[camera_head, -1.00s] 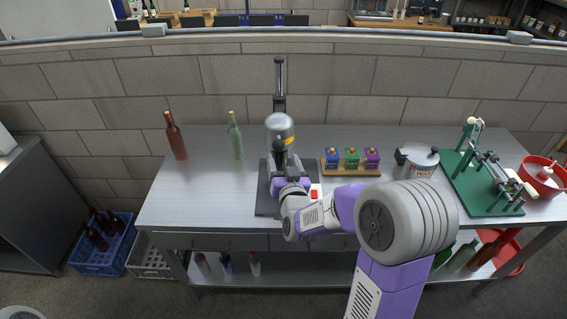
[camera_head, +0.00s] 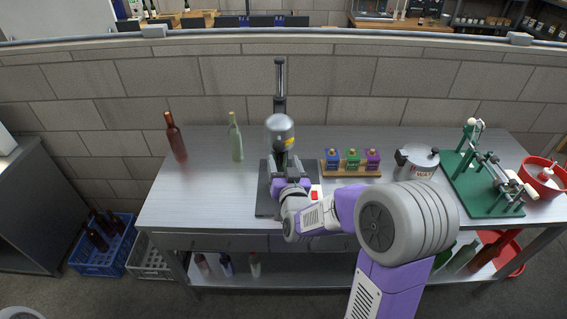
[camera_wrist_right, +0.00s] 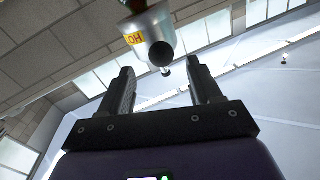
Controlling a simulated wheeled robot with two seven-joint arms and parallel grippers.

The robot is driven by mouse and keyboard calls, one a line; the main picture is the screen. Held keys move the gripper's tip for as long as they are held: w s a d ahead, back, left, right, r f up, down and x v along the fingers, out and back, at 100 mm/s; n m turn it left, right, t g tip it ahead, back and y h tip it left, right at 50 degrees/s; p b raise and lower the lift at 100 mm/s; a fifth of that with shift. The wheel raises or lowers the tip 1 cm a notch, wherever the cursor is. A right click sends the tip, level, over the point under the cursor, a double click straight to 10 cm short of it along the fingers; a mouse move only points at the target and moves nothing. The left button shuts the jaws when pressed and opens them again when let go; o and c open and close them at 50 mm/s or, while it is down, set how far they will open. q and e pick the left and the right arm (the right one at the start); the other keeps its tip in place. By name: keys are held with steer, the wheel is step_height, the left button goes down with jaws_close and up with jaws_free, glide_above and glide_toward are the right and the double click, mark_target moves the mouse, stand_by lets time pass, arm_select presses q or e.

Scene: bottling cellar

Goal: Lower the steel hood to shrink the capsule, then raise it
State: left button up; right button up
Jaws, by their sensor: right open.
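The steel hood (camera_head: 280,127) is a rounded metal cap with a yellow label, high on its dark upright post (camera_head: 280,80) at the back of the bench. In the right wrist view, the hood (camera_wrist_right: 150,32) hangs beyond the fingertips with a dark round knob (camera_wrist_right: 161,53) facing me. My right gripper (camera_head: 286,165) is in front of and just below the hood. Its fingers (camera_wrist_right: 160,75) are spread apart with nothing between them. The dark base plate (camera_head: 267,205) lies under the gripper. My arm hides the space below the hood, so I cannot make out a bottle or capsule there. My left gripper is out of view.
A dark red bottle (camera_head: 175,139) and a pale green bottle (camera_head: 235,138) stand to the left. A wooden rack (camera_head: 350,171) of coloured boxes, a wax pot (camera_head: 418,161) and a green-based machine (camera_head: 480,190) stand to the right. The bench's left front is clear.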

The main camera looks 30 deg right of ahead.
mark_target(277, 149)
steer(key=shift+w+h+b, duration=0.35)
steer(key=shift+h+b, duration=0.15)
steer(key=h+b, duration=0.1)
steer(key=w+a+g+h+b, duration=0.1)
steer(key=b, duration=0.1)
steer(key=g+h+b, duration=0.1)
steer(key=h, duration=0.1)
steer(key=shift+w+a+r, duration=0.2)
steer(key=shift+a+r, duration=0.05)
steer(key=shift+r, duration=0.1)
steer(key=shift+s+a+g+h+b, duration=0.2)
steer(key=shift+a+g+h+b, duration=0.3)
steer(key=shift+g+b, duration=0.4)
steer(key=x, duration=0.7)
steer(key=shift+w+d, duration=0.15)
steer(key=shift+w, duration=0.05)
steer(key=shift+c, duration=0.5)
jaws_close()
steer(key=shift+r, duration=0.1)
